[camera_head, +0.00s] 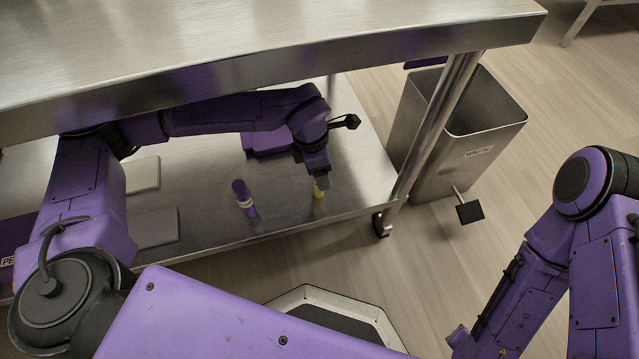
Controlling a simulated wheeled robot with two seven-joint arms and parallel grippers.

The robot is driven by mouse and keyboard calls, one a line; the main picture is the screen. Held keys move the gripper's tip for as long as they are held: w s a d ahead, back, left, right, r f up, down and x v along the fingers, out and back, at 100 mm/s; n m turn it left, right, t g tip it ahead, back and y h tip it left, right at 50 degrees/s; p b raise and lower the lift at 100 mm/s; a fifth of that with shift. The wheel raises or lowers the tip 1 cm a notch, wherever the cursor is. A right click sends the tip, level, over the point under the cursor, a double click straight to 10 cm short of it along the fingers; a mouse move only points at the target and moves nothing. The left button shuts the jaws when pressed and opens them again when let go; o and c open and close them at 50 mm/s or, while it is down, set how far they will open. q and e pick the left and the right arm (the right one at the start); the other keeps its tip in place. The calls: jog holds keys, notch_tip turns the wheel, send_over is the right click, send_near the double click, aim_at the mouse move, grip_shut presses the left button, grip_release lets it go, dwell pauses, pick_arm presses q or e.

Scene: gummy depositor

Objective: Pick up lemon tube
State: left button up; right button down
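A small yellow tube (319,192), which looks like the lemon tube, is on or just above the steel lower shelf near its front edge. My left gripper (319,181) reaches down under the table and is right at the top of the yellow tube. Its fingers hide part of the tube, and I cannot tell whether they are shut on it or only around it. My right arm is at the right of the picture, over the floor. Its gripper is not in view.
A purple tube (244,198) with a pale label stands left of the yellow one. A purple box (268,142) lies behind. Pale and grey flat pieces (155,228) lie further left. The steel tabletop (250,72) hangs above. A table leg (437,120) and waste bin (470,150) stand right.

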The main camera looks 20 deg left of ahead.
pick_arm(q)
jog(key=shift+f, duration=0.2)
grip_shut()
jog(key=shift+r, duration=0.1)
